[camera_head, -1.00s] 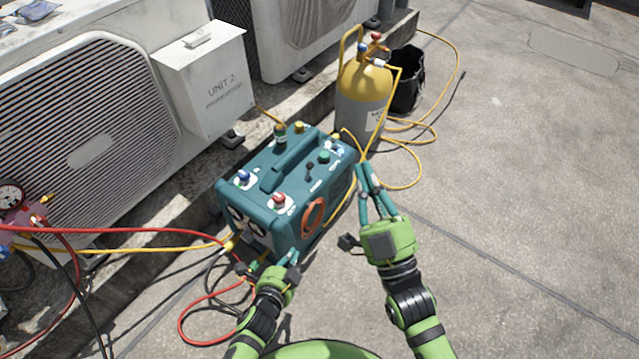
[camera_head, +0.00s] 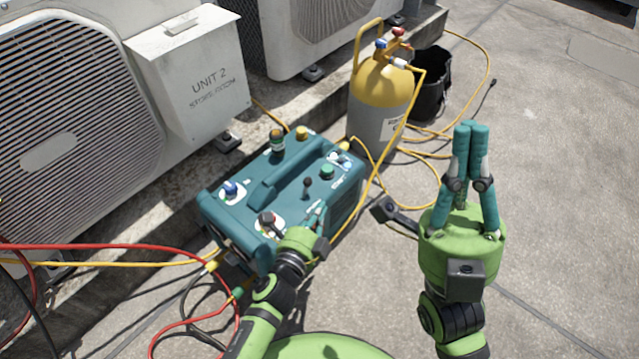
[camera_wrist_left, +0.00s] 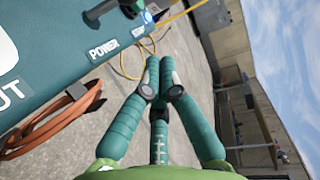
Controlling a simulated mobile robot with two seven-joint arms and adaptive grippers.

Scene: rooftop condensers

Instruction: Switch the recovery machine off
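The teal recovery machine (camera_head: 262,205) stands on the rooftop at the centre of the head view, with a handle and coloured knobs on top. A black toggle (camera_head: 307,186) stands up from its top panel. In the left wrist view, a black lever (camera_wrist_left: 100,12) is beside the POWER label (camera_wrist_left: 103,50), near a lit blue button (camera_wrist_left: 148,17). My left gripper (camera_head: 320,210) is at the machine's near right edge, short of the toggle. Its fingers are together and empty in the wrist view (camera_wrist_left: 160,68). My right gripper (camera_head: 471,128) is shut and empty, right of the machine.
A yellow-and-grey cylinder (camera_head: 382,95) stands behind the machine, with a black bucket (camera_head: 430,85) beside it. Yellow hoses loop over the ground, and a red hose (camera_head: 100,248) runs at left. Condenser units (camera_head: 60,130) line the left. Open paving lies to the right.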

